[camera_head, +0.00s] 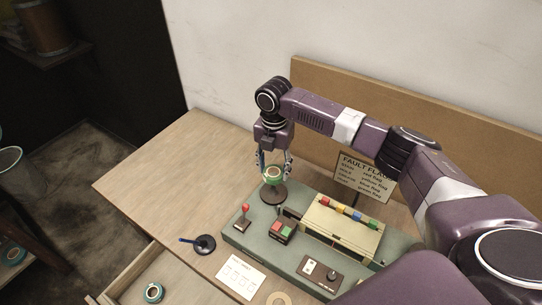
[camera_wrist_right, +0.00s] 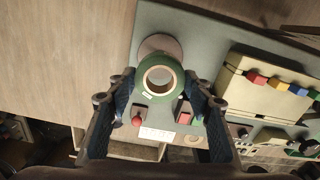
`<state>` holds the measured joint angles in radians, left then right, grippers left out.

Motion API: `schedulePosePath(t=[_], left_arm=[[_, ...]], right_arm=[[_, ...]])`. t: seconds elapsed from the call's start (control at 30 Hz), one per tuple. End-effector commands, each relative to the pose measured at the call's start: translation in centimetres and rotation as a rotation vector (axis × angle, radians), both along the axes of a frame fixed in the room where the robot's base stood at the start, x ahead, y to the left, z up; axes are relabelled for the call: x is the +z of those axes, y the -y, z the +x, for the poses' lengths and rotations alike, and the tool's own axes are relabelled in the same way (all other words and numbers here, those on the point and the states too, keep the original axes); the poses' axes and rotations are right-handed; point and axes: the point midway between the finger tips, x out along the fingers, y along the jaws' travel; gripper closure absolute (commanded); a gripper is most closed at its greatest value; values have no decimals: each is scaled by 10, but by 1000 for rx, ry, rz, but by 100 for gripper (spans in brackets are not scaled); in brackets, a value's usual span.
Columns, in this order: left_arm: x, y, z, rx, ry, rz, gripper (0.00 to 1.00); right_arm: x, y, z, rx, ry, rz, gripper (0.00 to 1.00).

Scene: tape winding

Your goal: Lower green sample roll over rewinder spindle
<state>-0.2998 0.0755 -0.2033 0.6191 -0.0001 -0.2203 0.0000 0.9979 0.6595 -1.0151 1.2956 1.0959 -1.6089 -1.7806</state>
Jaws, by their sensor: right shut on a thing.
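The green sample roll (camera_head: 272,181) is in my right gripper (camera_head: 274,165), between its two fingers, with its pale core facing up. In the wrist view the roll (camera_wrist_right: 160,97) sits between the fingertips of the right gripper (camera_wrist_right: 160,88). Below the roll is the round dark base of the rewinder spindle (camera_head: 273,196), at the machine's back left corner. In the wrist view this disc (camera_wrist_right: 150,43) shows partly behind the roll, offset toward the top. The spindle's post is hidden, so I cannot tell whether the roll is around it. My left gripper is not in view.
The grey-green machine (camera_head: 235,236) carries a red-knobbed lever (camera_head: 244,212), red and green buttons (camera_head: 282,232) and a cream box (camera_head: 335,230) with coloured flags. A fault-flag sign (camera_head: 362,177) stands behind. An open drawer (camera_head: 130,290) holds another roll (camera_head: 153,293).

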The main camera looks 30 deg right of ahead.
Motion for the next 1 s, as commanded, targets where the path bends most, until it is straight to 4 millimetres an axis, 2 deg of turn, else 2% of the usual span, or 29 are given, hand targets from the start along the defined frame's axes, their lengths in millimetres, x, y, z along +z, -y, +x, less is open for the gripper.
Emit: schedulePosePath(t=[0.1,0.27,0.7,1.0], left_arm=[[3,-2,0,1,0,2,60],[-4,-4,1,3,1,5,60],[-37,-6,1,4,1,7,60],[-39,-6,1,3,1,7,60]], right_arm=[[-1,2,1,35,-1,1,74],[-7,3,1,43,1,1,74],[-36,3,1,41,1,0,74],[-37,3,1,41,1,1,74]])
